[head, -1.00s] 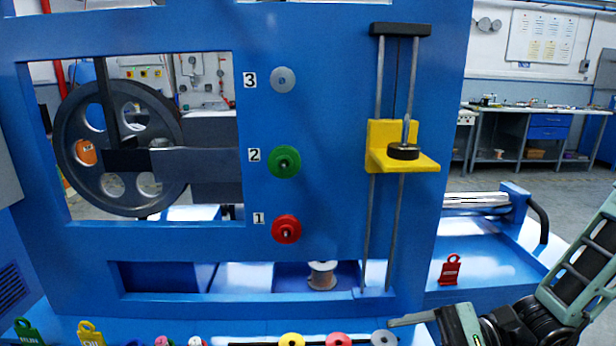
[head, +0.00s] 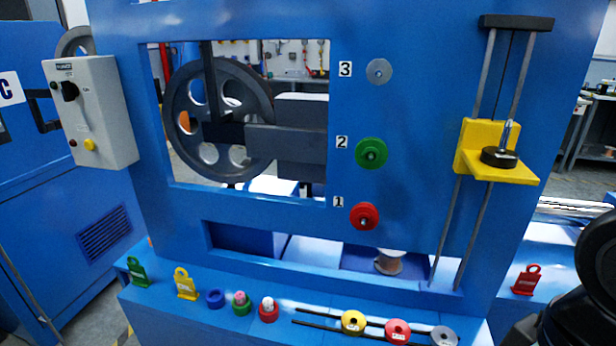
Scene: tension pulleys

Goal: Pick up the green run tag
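The green run tag (head: 138,271) stands at the left end of the blue ledge in front of the machine. It is a small tag with a loop at the top, and its lettering is too small to read. A yellow tag (head: 186,284) of similar shape stands just to its right. A red tag (head: 525,280) stands far off at the right side of the machine. Dark parts of my arm show at the lower right edge, far from the green tag. My gripper's fingertips are out of view.
On the ledge are a blue ring (head: 215,299), a green pulley (head: 240,304) and a red pulley (head: 268,309). Rods (head: 325,325) carry yellow, red and grey discs to the right. A grey control box (head: 92,112) hangs at left. A yellow bracket (head: 490,150) holds a black weight.

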